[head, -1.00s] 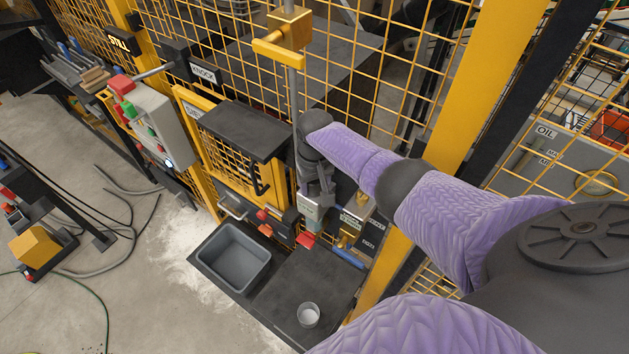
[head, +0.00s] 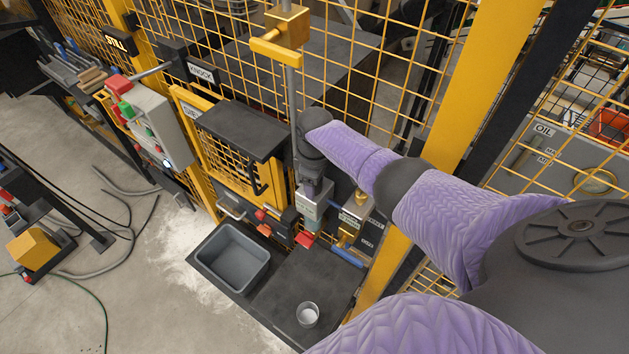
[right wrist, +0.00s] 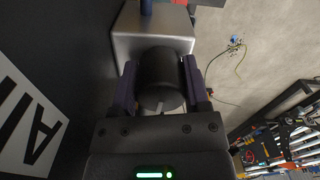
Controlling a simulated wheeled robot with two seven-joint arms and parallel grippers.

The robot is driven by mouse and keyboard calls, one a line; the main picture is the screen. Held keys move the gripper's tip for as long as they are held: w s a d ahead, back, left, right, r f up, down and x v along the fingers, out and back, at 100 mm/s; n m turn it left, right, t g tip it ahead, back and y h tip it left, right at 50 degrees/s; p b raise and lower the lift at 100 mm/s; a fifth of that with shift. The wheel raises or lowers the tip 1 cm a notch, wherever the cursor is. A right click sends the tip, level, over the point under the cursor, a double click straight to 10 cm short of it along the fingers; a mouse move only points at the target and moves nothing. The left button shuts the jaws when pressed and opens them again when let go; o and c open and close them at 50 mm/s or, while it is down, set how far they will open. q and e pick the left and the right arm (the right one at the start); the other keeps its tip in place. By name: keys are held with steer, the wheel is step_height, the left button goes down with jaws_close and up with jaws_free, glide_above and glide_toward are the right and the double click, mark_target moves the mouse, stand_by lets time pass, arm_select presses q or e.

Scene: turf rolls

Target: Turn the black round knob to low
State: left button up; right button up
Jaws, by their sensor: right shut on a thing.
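The black round knob (right wrist: 160,78) stands out from a grey metal box (right wrist: 150,35) in the right wrist view, with a small pale mark at its near edge. My right gripper (right wrist: 160,84) has a finger on each side of the knob and is shut on it. In the head view my right gripper (head: 312,186) is at the top of the small grey box (head: 311,214) by the fence; the knob is hidden there. I cannot read a low marking in either view. My left gripper is not in view.
A grey bin (head: 232,258) and a cup (head: 308,314) stand on the dark bench (head: 290,290) below. A red part (head: 305,240) and a blue bar (head: 347,258) are close under the box. Yellow mesh fencing (head: 400,90) stands behind my arm.

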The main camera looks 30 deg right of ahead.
steer(key=shift+n, duration=0.4)
steer(key=o, duration=1.3)
